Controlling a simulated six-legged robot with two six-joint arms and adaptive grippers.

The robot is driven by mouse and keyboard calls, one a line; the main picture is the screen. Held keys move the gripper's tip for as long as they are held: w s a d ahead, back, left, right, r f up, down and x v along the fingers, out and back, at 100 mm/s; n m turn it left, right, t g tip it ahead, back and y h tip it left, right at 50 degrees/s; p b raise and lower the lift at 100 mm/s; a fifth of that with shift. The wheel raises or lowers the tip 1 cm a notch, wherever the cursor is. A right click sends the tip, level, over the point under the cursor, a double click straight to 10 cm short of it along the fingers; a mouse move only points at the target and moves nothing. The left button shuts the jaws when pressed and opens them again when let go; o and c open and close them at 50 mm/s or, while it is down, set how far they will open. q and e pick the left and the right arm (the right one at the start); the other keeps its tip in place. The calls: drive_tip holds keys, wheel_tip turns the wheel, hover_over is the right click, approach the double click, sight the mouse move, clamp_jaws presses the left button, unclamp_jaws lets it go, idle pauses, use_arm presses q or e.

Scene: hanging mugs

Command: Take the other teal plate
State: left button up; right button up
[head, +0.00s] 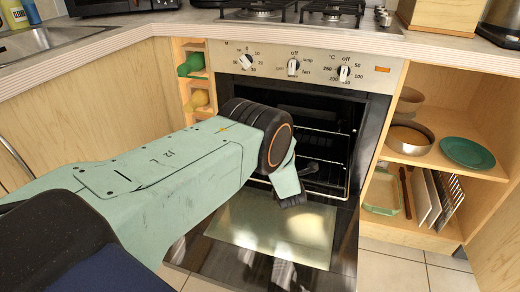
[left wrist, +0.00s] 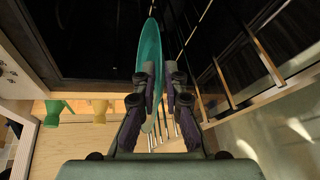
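One teal plate (head: 467,152) lies flat on the middle shelf of the right-hand cabinet in the head view. Another teal plate (left wrist: 150,50) shows nearly edge-on in the left wrist view. It stands upright between the two fingers of my left gripper (left wrist: 156,72), which look closed on it. My left arm reaches to the open oven in the head view, and its wrist hides most of the gripper and the held plate there. My right gripper is in neither view.
The oven door (head: 275,230) is folded down, with wire racks (head: 322,130) inside the oven. A round pan (head: 409,138) sits left of the shelf plate. Below are a glass dish (head: 382,192) and upright boards (head: 424,197).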

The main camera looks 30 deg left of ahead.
use_arm(q)
drive_tip(key=shift+w+a+f, duration=0.1)
drive_tip(key=shift+w+a, duration=0.15)
clamp_jaws()
idle(0.4)
